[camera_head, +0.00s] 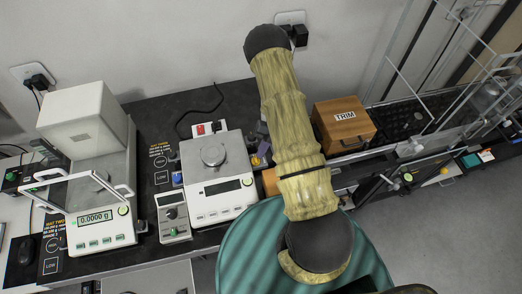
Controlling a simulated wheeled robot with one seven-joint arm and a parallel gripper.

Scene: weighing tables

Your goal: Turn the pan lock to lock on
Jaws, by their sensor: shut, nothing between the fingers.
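A small grey control box (174,222) with a dark round knob (171,212) and a green button stands at the front left of the middle balance (219,187). I cannot tell for certain which control is the pan lock, and its lettering is too small to read. The middle balance is white, with a round metal pan (213,155) and a dark display. My arm, in a yellowish sleeve, crosses the picture to the right of this balance. My gripper is not visible.
A second balance (102,225) at the left has a glass shield and reads 0.0000 g. A red switch (201,129) sits behind the middle balance. A wooden TRIM box (344,122) stands right of my arm. Dark tabletop (222,98) shows behind the middle balance.

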